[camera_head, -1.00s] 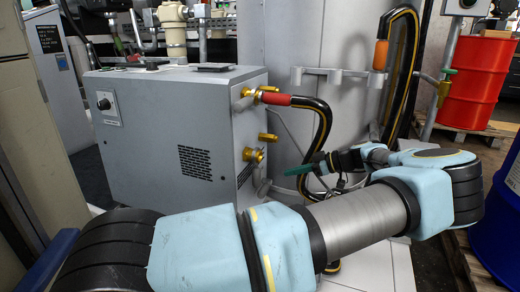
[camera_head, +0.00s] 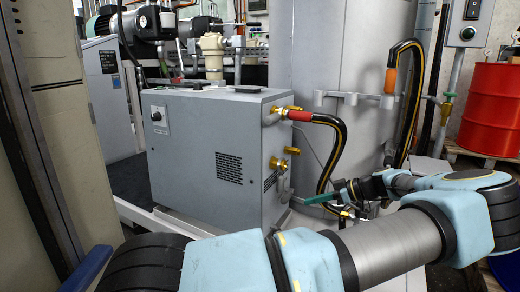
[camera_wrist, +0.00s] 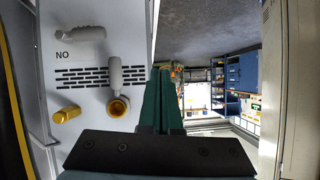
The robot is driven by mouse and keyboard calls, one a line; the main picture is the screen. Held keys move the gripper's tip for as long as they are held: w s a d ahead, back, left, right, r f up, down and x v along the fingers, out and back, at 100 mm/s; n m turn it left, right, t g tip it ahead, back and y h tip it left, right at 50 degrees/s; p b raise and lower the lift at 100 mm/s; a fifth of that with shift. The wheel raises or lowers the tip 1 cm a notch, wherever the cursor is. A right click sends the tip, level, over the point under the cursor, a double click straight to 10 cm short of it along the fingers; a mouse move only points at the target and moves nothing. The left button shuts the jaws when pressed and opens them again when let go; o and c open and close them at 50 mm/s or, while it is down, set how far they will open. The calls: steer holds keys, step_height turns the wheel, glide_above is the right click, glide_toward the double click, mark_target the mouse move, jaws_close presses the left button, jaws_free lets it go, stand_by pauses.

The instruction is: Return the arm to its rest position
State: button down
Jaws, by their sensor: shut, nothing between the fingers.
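My gripper (camera_head: 312,200) is in front of the right end of a grey cabinet (camera_head: 210,150), beside its lower brass fittings. Its dark green fingers point left in the head view. In the wrist view, the fingers (camera_wrist: 162,98) lie together, shut with nothing between them. My arm is bent, with its light blue and grey links stretching across the lower right of the head view. In the wrist view, a brass port (camera_wrist: 119,106) and a grey handle lie left of the fingers. The gap between fingers and cabinet cannot be judged.
A black-and-yellow hose with a red grip (camera_head: 299,115) is on the cabinet's upper fitting. Another hose with an orange grip (camera_head: 391,80) hangs by the grey tank (camera_head: 345,60). A red drum (camera_head: 495,110) stands at right. A beige panel (camera_head: 60,130) is close at left.

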steer(key=s+a+f+m+g+h, duration=0.1)
steer(key=s+a+g+h, duration=0.15)
steer(key=a, duration=0.65)
steer(key=s+a+m+g+h, duration=0.2)
steer(key=a+g+h, duration=0.15)
steer(key=a, duration=0.55)
steer(key=s+a+r+m+t+h, duration=0.2)
steer(key=s+a+r+m+h, duration=0.1)
steer(key=s+r+m, duration=0.4)
steer(key=s+a+r+m+t+h, duration=0.1)
steer(key=s+a+r+m+h, duration=0.25)
steer(key=s, duration=0.55)
step_height(320, 180, up, 30)
steer(key=p, duration=2.9)
steer(key=shift+d+y+p, duration=0.3)
steer(key=shift+d+y, duration=0.1)
steer(key=shift+y, duration=0.05)
